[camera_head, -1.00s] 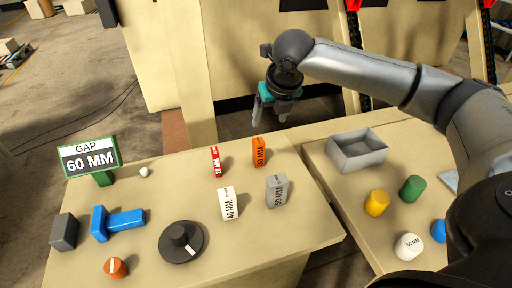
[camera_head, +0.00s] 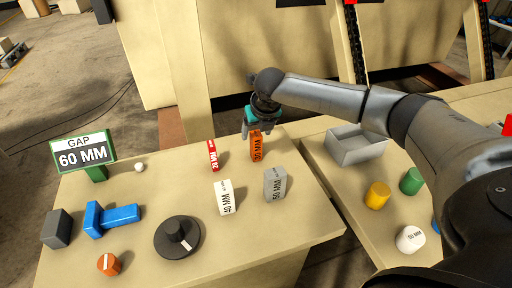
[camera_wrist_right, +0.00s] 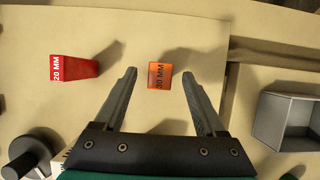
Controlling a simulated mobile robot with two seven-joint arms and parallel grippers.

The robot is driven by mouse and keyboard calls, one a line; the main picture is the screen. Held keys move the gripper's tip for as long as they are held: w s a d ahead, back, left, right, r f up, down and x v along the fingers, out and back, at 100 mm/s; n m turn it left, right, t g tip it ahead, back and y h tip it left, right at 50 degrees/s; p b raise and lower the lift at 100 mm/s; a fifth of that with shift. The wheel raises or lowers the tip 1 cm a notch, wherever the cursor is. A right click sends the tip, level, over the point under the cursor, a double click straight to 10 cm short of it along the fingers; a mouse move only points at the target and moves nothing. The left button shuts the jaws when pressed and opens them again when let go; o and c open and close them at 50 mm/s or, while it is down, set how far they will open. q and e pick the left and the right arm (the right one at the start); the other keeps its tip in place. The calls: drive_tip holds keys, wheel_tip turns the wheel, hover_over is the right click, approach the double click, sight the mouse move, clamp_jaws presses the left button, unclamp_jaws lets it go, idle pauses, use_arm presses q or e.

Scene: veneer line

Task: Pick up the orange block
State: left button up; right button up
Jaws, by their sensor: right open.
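The orange block (camera_head: 256,148), marked 30 MM, stands upright near the back edge of the left table. My right gripper (camera_head: 258,128) is just above and behind it in the head view, with its fingers pointing down. In the wrist view the orange block (camera_wrist_right: 160,76) shows from above, between and slightly beyond the tips of the open right gripper (camera_wrist_right: 160,74). The fingers appear apart from the block, and nothing is held. My left gripper is in neither view.
A red 20 MM block (camera_head: 212,156) stands left of the orange one. A white 40 MM block (camera_head: 225,198) and a grey 50 MM block (camera_head: 274,185) stand in front. A grey tray (camera_head: 362,150) and coloured cylinders are on the right table.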

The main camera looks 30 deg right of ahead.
drive_tip(key=shift+x, duration=1.15)
drive_tip(key=shift+c, duration=0.4)
clamp_jaws()
drive_tip(key=shift+r, duration=0.1)
